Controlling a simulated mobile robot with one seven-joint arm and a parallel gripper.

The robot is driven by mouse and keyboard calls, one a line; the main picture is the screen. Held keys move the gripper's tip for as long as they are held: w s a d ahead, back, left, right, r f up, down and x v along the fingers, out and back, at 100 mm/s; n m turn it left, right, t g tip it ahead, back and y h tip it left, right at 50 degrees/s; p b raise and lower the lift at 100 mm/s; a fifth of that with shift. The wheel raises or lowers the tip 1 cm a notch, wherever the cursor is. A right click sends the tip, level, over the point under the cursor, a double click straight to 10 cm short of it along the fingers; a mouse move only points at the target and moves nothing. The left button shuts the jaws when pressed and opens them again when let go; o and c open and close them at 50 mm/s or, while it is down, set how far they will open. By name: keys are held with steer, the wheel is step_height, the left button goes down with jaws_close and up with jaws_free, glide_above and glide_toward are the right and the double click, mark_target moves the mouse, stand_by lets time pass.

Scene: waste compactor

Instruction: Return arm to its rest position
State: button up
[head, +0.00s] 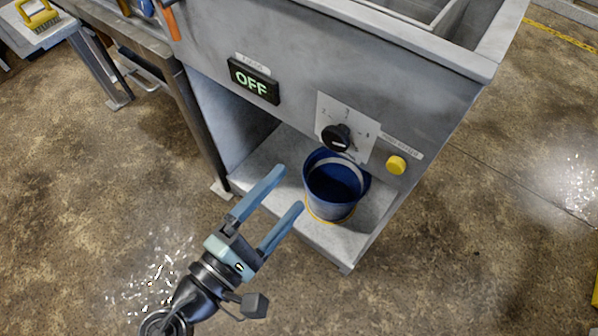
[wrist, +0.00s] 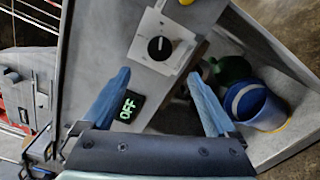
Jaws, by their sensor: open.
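My gripper (head: 289,188) is in the lower middle of the head view, in front of the machine. Its two blue fingers are spread apart with nothing between them. In the wrist view the open fingers (wrist: 158,85) point toward the machine's front panel. The grey waste compactor (head: 300,50) has a black rotary knob (head: 336,138) on a white plate, a yellow button (head: 396,165) and a display (head: 253,82) that reads OFF. A blue bucket (head: 336,188) stands on the compactor's lower shelf, just right of my fingers, apart from them as far as I can tell.
A metal bench (head: 140,45) with tools stands at the left of the compactor. A yellow tool (head: 38,14) lies on a surface at the top left. A dark green round object (wrist: 232,69) is beside the bucket in the wrist view. Floor (head: 90,200) at left is clear.

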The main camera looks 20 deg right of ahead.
steer(key=shift+s+a, duration=0.25)
stand_by(0.4)
steer(key=w+a+r+m+t+y, duration=0.1)
steer(key=w+r+m+t+y, duration=0.25)
steer(key=w+r, duration=0.55)
steer(key=w+r+m+t+y, duration=0.3)
steer(key=w+r+m+y, duration=0.15)
steer(key=r, duration=0.85)
steer(key=s+a+r+m+t+y, duration=0.1)
steer(key=s+r+m+t+y, duration=0.3)
steer(key=r, duration=1)
steer(key=s+a+r+t+y, duration=0.15)
steer(key=s+r+t, duration=0.55)
steer(key=r, duration=0.7)
step_height(320, 180, up, 18)
steer(key=g+p, duration=0.1)
steer(key=p, duration=1.8)
steer(key=shift+w+f+y, duration=0.2)
steer(key=shift+w+y, duration=0.05)
steer(key=shift+y, duration=0.1)
